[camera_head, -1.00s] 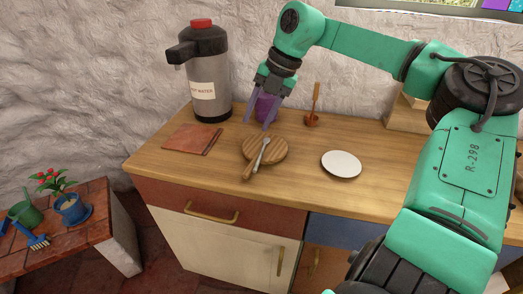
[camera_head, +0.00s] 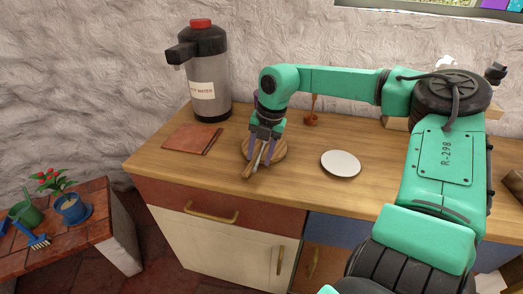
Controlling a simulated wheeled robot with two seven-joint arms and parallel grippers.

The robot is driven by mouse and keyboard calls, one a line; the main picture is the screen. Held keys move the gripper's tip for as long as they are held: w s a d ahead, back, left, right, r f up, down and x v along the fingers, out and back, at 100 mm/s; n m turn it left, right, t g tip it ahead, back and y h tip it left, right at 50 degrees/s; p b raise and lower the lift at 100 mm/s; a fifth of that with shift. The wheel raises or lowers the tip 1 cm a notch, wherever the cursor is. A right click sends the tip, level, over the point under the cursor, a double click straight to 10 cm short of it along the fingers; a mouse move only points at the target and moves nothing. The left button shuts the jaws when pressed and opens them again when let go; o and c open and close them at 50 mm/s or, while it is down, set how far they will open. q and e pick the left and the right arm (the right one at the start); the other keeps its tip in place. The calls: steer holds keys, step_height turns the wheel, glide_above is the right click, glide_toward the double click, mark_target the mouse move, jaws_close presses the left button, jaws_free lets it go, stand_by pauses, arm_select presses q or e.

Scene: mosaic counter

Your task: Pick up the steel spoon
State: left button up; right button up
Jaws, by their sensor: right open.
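The steel spoon (camera_head: 257,159) lies on a round wooden board (camera_head: 279,152) with a handle, on the wooden counter. Its upper part is hidden behind my right gripper. My right gripper (camera_head: 261,161) points down over the board, with its fingers open on either side of the spoon. I cannot tell whether the fingers touch the spoon or the board. My left gripper is not in view.
A hot water dispenser (camera_head: 208,70) stands at the back left. A reddish-brown flat item (camera_head: 188,138) lies left of the board, a white plate (camera_head: 341,163) to its right. A wooden utensil in a small holder (camera_head: 311,118) stands behind. The front counter strip is clear.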

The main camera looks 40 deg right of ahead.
steer(key=shift+f+b, duration=0.2)
steer(key=shift+b, duration=0.15)
stand_by(0.3)
jaws_close()
